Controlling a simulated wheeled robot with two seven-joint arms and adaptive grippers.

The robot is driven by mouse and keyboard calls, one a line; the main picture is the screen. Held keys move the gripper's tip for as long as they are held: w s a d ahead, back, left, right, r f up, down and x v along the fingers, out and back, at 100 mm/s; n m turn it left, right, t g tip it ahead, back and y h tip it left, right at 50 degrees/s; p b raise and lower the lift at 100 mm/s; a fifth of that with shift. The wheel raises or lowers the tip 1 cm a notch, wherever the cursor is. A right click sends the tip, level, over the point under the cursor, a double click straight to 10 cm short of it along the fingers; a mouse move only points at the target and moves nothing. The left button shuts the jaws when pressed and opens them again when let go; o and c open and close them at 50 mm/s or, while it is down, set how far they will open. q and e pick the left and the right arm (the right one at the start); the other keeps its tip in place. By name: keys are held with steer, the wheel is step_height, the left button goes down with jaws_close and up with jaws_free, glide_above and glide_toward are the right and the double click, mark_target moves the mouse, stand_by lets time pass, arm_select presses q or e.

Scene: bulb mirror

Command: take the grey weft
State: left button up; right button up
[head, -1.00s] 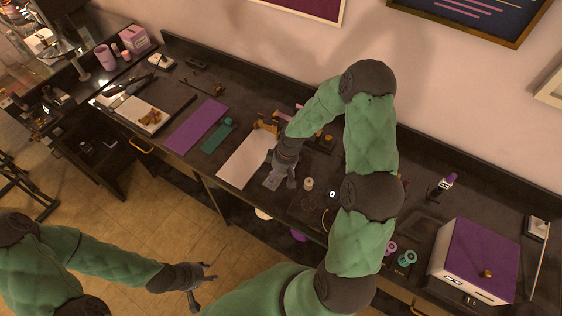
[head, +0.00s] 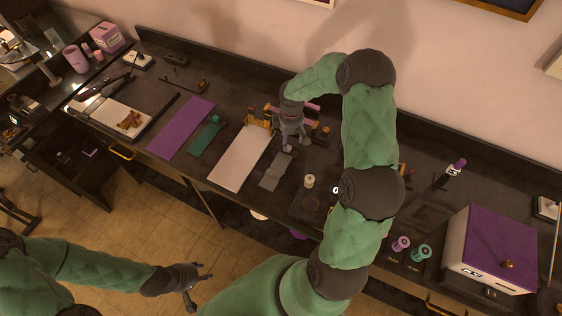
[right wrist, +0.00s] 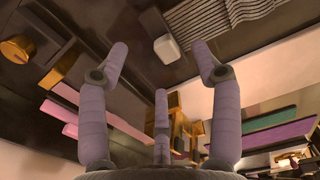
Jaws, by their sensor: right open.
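The grey weft (head: 275,172) lies flat on the dark bench, just right of a white sheet. It looks like a ribbed grey strip (right wrist: 222,18) in the right wrist view, at the top and beyond the fingers. My right gripper (head: 288,146) is open and empty, on the wall side of the weft, apart from it. Its spread fingers (right wrist: 160,60) show in the right wrist view with nothing held between them. My left gripper (head: 200,284) is low at the left, over the floor in front of the bench, with its fingers apart and empty.
The white sheet (head: 240,158), green piece (head: 205,136) and purple mat (head: 181,127) lie to the left. A pale spool (head: 309,181) stands right of the weft. A purple-topped box (head: 490,250) stands at the right. Brass-coloured parts (head: 259,118) sit near my right gripper.

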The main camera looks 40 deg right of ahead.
mark_target(289, 146)
steer(key=shift+w+f+b, duration=0.15)
steer(key=shift+f+b, duration=0.2)
steer(key=shift+f, duration=2.3)
steer(key=c, duration=1.2)
